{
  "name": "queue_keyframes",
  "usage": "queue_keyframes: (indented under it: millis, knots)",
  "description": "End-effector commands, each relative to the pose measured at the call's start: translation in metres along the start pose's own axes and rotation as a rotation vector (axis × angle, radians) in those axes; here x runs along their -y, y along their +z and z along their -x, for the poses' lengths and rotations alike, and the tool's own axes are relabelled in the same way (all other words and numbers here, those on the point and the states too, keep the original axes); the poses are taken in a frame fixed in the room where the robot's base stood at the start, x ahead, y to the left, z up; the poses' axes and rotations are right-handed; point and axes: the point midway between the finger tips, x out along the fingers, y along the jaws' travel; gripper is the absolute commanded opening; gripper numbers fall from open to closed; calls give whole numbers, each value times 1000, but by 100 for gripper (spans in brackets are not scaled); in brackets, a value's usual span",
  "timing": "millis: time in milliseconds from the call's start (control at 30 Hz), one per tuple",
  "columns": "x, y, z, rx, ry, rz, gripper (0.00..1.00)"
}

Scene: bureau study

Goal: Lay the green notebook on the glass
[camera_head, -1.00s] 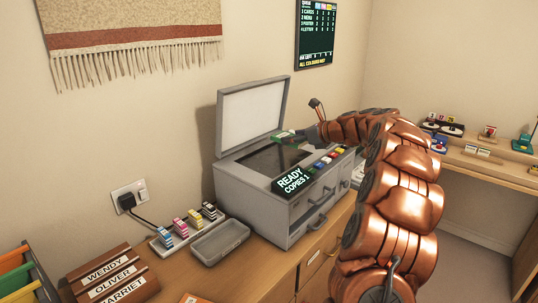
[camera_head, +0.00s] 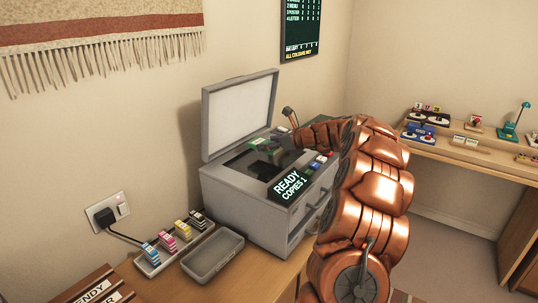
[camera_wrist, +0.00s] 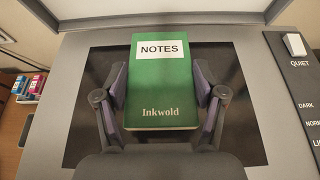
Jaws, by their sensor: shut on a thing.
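The green notebook (camera_wrist: 160,90), marked NOTES and Inkwold, is between the two fingers of my gripper (camera_wrist: 162,100) in the wrist view. The gripper is shut on its sides. The dark glass (camera_wrist: 80,140) of the copier lies under the notebook and shows around it; I cannot tell whether they touch. In the head view the notebook (camera_head: 260,142) shows small and green above the glass (camera_head: 243,163), partly hidden by my gripper (camera_head: 270,150). The copier (camera_head: 235,205) has its lid (camera_head: 240,115) raised, and its display reads READY COPIES 1.
A QUIET switch (camera_wrist: 295,45) and a darkness scale are on the copier's right edge in the wrist view. Coloured cartridges (camera_head: 168,243) and an empty grey tray (camera_head: 212,256) stand left of the copier. A side desk (camera_head: 470,145) with small items is at the right.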

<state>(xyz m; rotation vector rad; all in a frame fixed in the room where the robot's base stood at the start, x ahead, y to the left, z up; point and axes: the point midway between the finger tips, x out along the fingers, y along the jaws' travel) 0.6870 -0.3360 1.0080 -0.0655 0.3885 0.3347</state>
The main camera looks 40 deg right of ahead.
Motion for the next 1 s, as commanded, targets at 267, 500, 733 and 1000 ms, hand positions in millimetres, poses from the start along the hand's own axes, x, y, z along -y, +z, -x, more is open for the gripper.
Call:
queue_keyframes:
  millis: [267,500,733,1000]
  knots:
    - [0,-29,-11,0,0,-1,28]
    - [1,-36,-14,0,-2,2,28]
    - [1,-38,-15,0,-2,1,28]
    - [1,-38,-15,0,-2,1,95]
